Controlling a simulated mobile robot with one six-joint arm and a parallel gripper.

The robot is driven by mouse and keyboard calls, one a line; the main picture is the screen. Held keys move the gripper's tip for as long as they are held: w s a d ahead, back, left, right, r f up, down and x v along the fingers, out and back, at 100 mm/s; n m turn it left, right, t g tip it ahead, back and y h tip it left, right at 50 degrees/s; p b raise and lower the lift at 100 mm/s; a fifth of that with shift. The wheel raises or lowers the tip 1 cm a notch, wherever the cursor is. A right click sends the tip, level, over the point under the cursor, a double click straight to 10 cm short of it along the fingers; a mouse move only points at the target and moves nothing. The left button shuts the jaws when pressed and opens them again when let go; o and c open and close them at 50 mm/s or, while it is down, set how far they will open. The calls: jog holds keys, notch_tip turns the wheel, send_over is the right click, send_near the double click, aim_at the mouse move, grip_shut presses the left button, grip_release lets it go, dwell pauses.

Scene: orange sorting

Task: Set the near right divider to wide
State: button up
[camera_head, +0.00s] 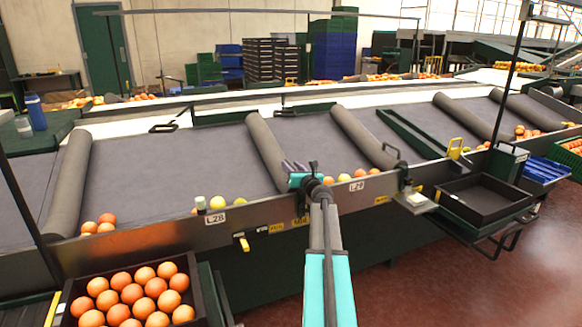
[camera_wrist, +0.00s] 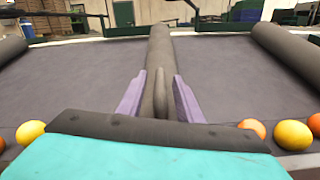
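Several padded grey dividers lie across the dark belt: one at the far left (camera_head: 68,182), a middle one (camera_head: 264,145) and one right of it (camera_head: 360,134). I cannot tell for sure which is the task's near right divider. My gripper (camera_head: 293,166) is over the near end of the middle divider. In the wrist view my purple fingers (camera_wrist: 158,98) stand apart, one on each side of that divider (camera_wrist: 158,48). Whether they touch it is unclear. My wrist hides part of its near end in the head view.
Oranges and yellow fruit (camera_head: 218,202) gather along the near rail by labels L28 and L29. A crate of oranges (camera_head: 62,307) stands at front left, a dark tray (camera_head: 484,220) at right. The red floor (camera_head: 440,290) at front right is clear.

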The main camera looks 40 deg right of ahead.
jog(key=shift+w+d, duration=0.2)
jog(key=shift+w, duration=0.25)
grip_shut()
